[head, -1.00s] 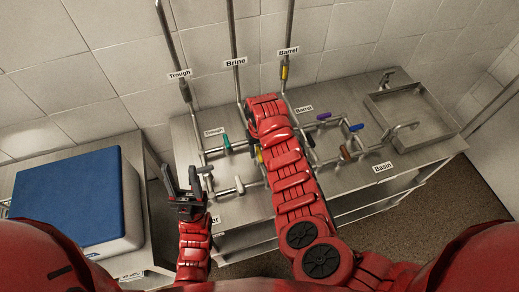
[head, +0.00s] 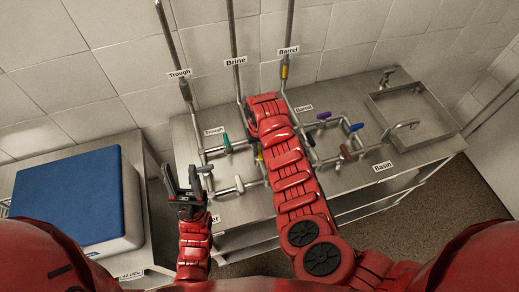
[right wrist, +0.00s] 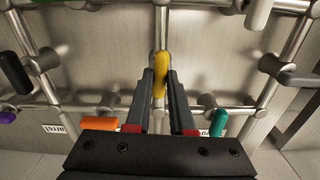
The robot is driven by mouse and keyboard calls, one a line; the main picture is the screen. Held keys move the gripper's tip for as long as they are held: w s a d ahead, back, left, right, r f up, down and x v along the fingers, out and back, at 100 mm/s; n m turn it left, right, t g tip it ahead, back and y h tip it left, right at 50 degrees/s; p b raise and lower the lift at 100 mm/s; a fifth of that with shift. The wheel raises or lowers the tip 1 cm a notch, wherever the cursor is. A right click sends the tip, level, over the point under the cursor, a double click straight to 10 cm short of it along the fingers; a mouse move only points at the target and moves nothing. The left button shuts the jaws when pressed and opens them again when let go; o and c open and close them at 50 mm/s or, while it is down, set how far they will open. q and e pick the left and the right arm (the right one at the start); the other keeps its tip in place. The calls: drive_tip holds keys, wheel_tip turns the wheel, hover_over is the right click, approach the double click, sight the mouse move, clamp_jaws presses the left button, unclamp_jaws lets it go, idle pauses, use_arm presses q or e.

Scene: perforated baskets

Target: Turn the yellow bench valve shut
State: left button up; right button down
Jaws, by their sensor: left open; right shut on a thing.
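The yellow bench valve's handle (right wrist: 161,66) stands between the fingers of my right gripper (right wrist: 160,88), which is shut on it in the right wrist view. The handle looks roughly in line with the steel pipe behind it; how far the valve is turned I cannot tell. My left gripper (head: 182,180) is open and empty, with fingers up, near the bench's left front corner.
Around the yellow valve are a green handle (head: 227,143), a white one (head: 239,184), a purple one (head: 323,115), a blue one (head: 356,127) and an orange-brown one (head: 346,152). A sink (head: 410,108) is at the right. A blue-topped box (head: 72,203) stands at the left.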

drive_tip(key=m, duration=0.4)
drive_tip(key=m+b, duration=0.1)
drive_tip(key=m, duration=0.1)
drive_tip(key=shift+m, duration=0.3)
drive_tip(key=shift+w+m+b, duration=0.1)
drive_tip(key=shift+m+b, duration=0.45)
drive_tip(key=shift+m, duration=0.45)
drive_tip(key=m+b, duration=0.3)
drive_tip(key=m, duration=0.1)
drive_tip(key=shift+f, duration=0.15)
drive_tip(key=m, duration=0.2)
drive_tip(key=shift+m+b, duration=0.3)
drive_tip(key=shift+b, duration=0.1)
drive_tip(key=shift+r+m, duration=0.2)
drive_tip(key=shift+m, duration=0.8)
drive_tip(key=c, duration=0.8)
unclamp_jaws()
